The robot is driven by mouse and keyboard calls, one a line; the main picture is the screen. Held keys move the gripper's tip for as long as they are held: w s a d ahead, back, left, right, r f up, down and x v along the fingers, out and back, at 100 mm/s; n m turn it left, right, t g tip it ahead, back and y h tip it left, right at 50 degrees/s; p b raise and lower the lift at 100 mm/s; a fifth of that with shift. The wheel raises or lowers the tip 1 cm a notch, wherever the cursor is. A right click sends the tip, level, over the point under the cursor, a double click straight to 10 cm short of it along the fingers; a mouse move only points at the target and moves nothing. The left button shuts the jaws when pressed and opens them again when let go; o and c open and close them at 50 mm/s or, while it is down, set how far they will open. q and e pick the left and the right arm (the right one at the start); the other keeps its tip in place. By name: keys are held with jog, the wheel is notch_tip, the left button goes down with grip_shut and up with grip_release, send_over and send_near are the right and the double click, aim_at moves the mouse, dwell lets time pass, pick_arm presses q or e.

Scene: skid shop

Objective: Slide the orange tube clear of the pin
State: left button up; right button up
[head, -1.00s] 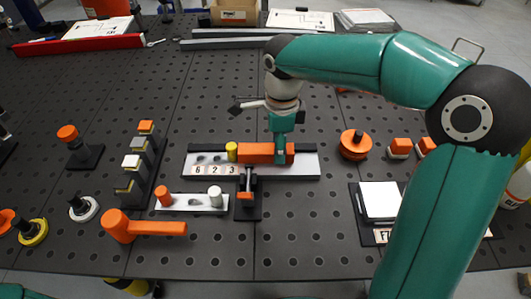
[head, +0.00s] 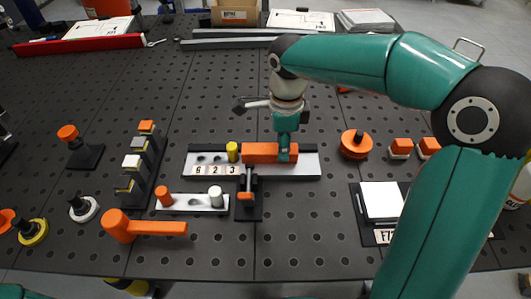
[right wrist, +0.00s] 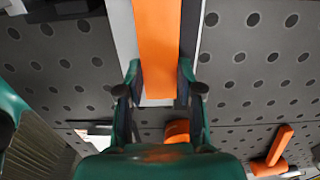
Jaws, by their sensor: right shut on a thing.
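The orange tube (head: 262,152), a square-sided bar, lies along a grey rail plate (head: 306,165) in the middle of the bench. My right gripper (head: 285,155) is shut on its right part, from above. The right wrist view shows the tube (right wrist: 157,45) between the two fingers (right wrist: 158,82). A short yellow peg (head: 233,152) stands on the plate just left of the tube, with a narrow gap between. A small metal pin (head: 249,178) with an orange end sits in front of the plate; I cannot tell which is the task's pin. My left gripper is out of view.
Number tiles (head: 215,170) lie on the plate's left part. A small peg plate (head: 192,203) and an orange handle (head: 150,228) are in front left. A stepped row of blocks (head: 135,170) stands left. An orange disc (head: 355,144) stands right of the plate, with a white pad (head: 381,200) nearer.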

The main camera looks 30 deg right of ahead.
aim_at(296, 148)
jog(key=shift+s+d, duration=0.25)
jog(key=shift+d, duration=0.25)
jog(key=shift+d+r, duration=0.1)
jog(key=shift+d, duration=0.05)
jog(key=shift+s+d, duration=0.45)
jog(key=shift+d, duration=0.15)
jog(key=shift+d, duration=0.1)
dwell(0.4)
jog(key=o, duration=1.3)
jog(key=shift+s, duration=0.1)
